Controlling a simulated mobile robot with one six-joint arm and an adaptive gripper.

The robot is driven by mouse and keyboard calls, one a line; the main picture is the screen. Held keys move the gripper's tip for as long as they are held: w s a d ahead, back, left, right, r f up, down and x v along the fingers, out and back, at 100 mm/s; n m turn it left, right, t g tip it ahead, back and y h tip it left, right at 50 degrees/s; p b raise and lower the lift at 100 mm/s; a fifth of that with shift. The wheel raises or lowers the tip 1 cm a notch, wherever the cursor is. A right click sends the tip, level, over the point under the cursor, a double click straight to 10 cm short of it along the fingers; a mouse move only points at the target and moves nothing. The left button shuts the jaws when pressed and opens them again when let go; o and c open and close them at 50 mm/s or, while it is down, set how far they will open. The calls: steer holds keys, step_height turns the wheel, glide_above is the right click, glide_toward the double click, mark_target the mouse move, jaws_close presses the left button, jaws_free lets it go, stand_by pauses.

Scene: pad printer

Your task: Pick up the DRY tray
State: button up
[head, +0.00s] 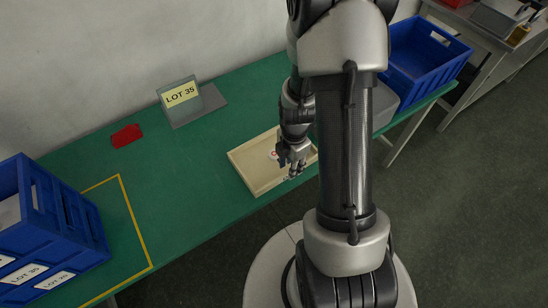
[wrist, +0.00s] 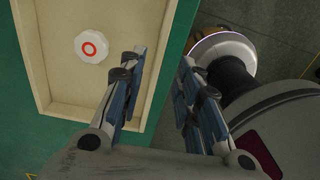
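A shallow light-wood tray (head: 257,177) lies on the green table near its front edge, partly hidden behind my arm in the head view. No DRY label is readable on it. In the wrist view the tray (wrist: 38,55) fills the upper left, with a white scalloped disc bearing a red ring (wrist: 90,46) inside. My gripper (head: 292,172) is at the tray's front side. In the wrist view my gripper (wrist: 164,66) is open, with the tray's right wall between or just below its fingers; contact cannot be told.
A blue crate (head: 85,222) with LOT labels stands at the left within yellow tape. Another blue crate (head: 425,65) stands at the back right. The table between the left crate and tray is clear.

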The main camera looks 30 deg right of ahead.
step_height(320, 180, down, 5)
steer(key=shift+w+r+b, duration=0.15)
steer(key=shift+b, duration=0.8)
steer(key=shift+r, duration=0.1)
steer(key=shift+c, duration=0.5)
jaws_close()
